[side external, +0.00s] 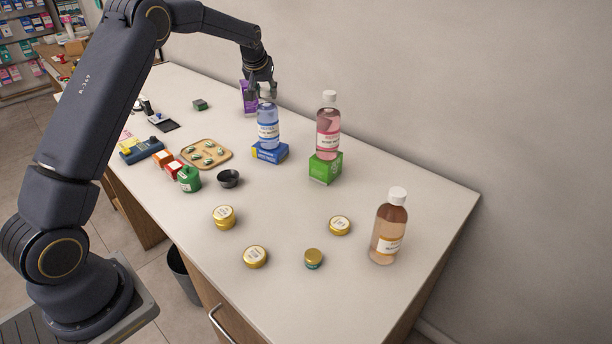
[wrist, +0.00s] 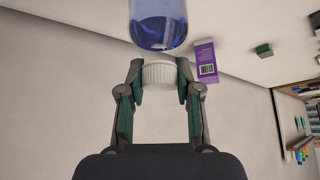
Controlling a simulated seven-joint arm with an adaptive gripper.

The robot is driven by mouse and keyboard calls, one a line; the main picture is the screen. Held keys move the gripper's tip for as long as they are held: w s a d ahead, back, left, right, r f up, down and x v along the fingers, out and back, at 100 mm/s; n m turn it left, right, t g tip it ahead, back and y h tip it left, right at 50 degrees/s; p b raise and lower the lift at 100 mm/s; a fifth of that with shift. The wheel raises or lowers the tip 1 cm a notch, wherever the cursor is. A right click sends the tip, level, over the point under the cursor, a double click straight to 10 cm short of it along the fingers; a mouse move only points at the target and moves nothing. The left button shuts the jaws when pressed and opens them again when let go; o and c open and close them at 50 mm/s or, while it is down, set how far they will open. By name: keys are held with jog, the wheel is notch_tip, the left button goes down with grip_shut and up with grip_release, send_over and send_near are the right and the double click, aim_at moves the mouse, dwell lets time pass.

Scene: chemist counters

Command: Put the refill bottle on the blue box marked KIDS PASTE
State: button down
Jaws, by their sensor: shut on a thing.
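A clear bottle with blue liquid and a white cap (side external: 268,128) is upright at a blue box (side external: 270,153) with a yellow patch. Its base appears to meet the box top; a tiny gap cannot be ruled out. The box lettering is too small to read. My gripper (side external: 265,92) comes from above and is shut on the bottle's white cap. In the wrist view the fingers (wrist: 159,78) flank the cap, with the bottle's blue liquid (wrist: 158,32) beyond it. The blue box is not visible in the wrist view.
A pink bottle (side external: 328,128) stands on a green box (side external: 325,168) to the right. A purple box (side external: 248,98) stands behind; it also shows in the wrist view (wrist: 207,62). A brown bottle (side external: 389,228), gold-lidded jars, a black bowl (side external: 229,179) and a tray (side external: 190,146) are nearer.

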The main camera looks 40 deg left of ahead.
jog(key=c, duration=0.8)
grip_release()
jog(key=shift+d+r, duration=0.1)
jog(key=shift+r, duration=0.2)
jog(key=v, duration=1.2)
jog(key=s+d+r+m+h, duration=0.2)
jog(key=s+d+r, duration=0.2)
jog(key=s+d, duration=0.75)
jog(key=s+d+f+m, duration=0.1)
jog(key=s+d+f, duration=0.1)
jog(key=s, duration=0.5)
jog(key=s+d+f+m+h, duration=0.1)
jog(key=s+d+f+m, duration=0.1)
jog(key=s, duration=0.5)
jog(key=s+d+f+m, duration=0.2)
jog(key=s+d, duration=0.2)
jog(key=s, duration=0.4)
jog(key=shift+s+d+f+h, duration=0.2)
jog(key=shift+d+h, duration=0.1)
jog(key=shift+h, duration=0.1)
